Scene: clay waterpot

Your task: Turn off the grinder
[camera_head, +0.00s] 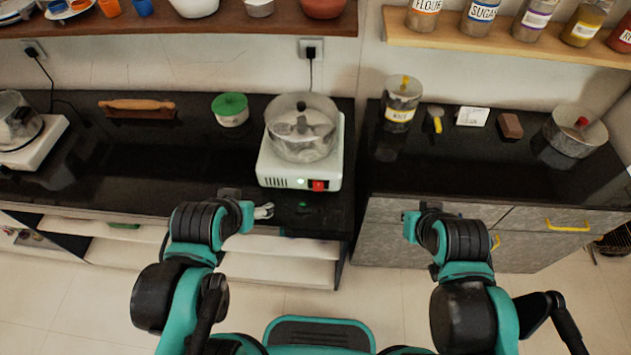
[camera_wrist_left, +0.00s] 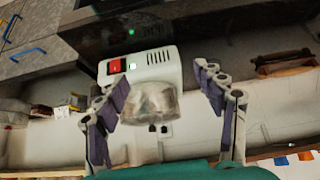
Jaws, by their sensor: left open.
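The grinder (camera_head: 268,165) is a white box with a clear round bowl (camera_head: 302,128) on top, standing on the black counter.
A green-lidded pot (camera_head: 231,110) and a rolling pin (camera_head: 137,108) lie left of the grinder. A jar (camera_head: 402,100), a brown block (camera_head: 510,126) and a metal pot (camera_head: 575,132) stand on the right counter. Shelves hang above. The counter before the grinder is clear.

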